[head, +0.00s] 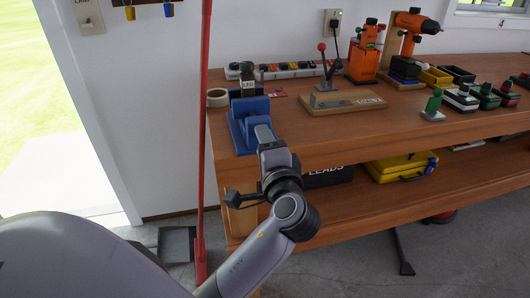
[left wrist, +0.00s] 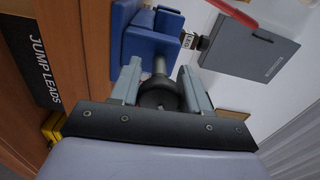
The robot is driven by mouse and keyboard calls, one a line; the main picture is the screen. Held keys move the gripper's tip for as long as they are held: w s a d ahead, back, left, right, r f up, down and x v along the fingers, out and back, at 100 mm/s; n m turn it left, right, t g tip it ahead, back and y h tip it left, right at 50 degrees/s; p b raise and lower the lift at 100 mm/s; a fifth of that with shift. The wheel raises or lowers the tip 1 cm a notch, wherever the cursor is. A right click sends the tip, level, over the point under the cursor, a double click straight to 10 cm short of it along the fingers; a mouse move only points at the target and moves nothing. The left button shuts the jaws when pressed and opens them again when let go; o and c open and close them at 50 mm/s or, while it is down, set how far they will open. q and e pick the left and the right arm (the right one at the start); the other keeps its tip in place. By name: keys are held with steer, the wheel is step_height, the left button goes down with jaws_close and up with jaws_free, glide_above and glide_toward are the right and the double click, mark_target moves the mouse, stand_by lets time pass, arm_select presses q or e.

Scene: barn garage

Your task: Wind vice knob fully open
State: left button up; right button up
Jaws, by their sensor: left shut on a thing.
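The blue vice (head: 241,123) stands at the left front corner of the workbench, and it also shows in the left wrist view (left wrist: 150,42). A metal screw shaft runs out of the vice to a dark round knob (left wrist: 158,95). My left gripper (head: 264,134) is at the front of the vice, and in the left wrist view its fingers (left wrist: 160,82) are on either side of the knob, shut on it. In the head view the gripper hides the knob. My right gripper is not in view.
The wooden workbench (head: 430,130) holds a lever clamp on a board (head: 342,102), a roll of tape (head: 217,97) and a power strip (head: 280,70). A red pole (head: 202,150) stands close left of the bench. A yellow case (head: 400,167) lies on the lower shelf.

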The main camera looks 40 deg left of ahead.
arm_select(q)
steer(key=shift+f+n+b, duration=0.15)
steer(key=shift+n+b, duration=0.45)
steer(key=shift+n, duration=0.3)
steer(key=o, duration=0.9)
steer(key=shift+s, duration=0.1)
